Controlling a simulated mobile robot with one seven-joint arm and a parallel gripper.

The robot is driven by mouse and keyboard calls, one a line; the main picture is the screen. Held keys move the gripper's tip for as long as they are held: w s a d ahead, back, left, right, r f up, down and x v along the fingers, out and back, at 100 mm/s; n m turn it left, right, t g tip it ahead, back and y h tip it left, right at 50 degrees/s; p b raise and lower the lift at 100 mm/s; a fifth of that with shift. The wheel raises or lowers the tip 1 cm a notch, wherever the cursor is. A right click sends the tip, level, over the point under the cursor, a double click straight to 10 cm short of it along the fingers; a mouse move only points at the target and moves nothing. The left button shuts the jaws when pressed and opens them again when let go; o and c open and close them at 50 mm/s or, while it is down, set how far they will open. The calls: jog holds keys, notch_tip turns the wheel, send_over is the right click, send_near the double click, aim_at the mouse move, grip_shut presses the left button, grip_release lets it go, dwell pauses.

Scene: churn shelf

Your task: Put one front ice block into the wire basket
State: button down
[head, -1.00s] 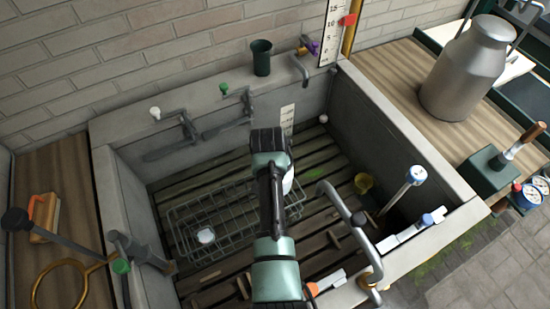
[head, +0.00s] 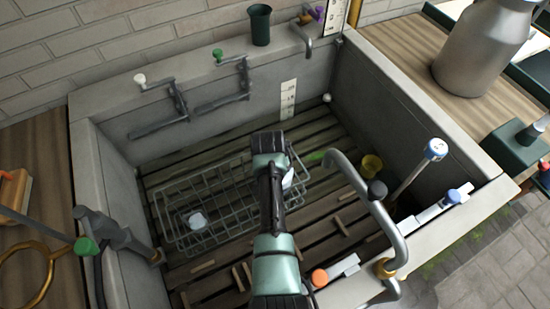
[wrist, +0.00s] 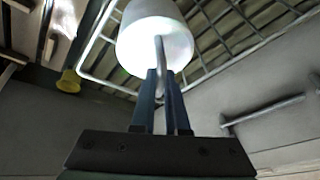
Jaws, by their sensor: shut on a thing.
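My gripper (wrist: 162,78) is shut on the thin grey stem of a white, rounded ice block (wrist: 155,38). In the head view, part of this held block (head: 289,179) shows beside my arm, and the arm hides the gripper. The wire basket (head: 225,195) stands on the slatted floor of the stone trough. The held block is in front of the basket's right end in the head view. The wire basket (wrist: 105,78) also shows behind the block in the wrist view.
Stone walls enclose the trough. A curved metal pipe (head: 378,215) rises at its right front. A yellow cup (head: 371,166) sits on the slats to the right. Metal brackets (head: 180,118) project from the back wall. Loose wooden strips (head: 240,278) lie in front of the basket.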

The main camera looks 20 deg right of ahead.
jog(key=shift+w+f+b, duration=0.1)
jog(key=shift+f+b, duration=2.9)
jog(key=shift+f, duration=0.8)
jog(key=c, duration=0.8)
grip_release()
jog(key=shift+c, duration=0.2)
jog(key=shift+o, duration=0.7)
jog(key=shift+s+f, duration=0.2)
jog(key=o, duration=0.4)
jog(key=shift+r, duration=0.1)
jog(key=shift+w+r, duration=0.1)
jog(key=shift+r+p, duration=5.55)
jog(key=shift+r, duration=0.4)
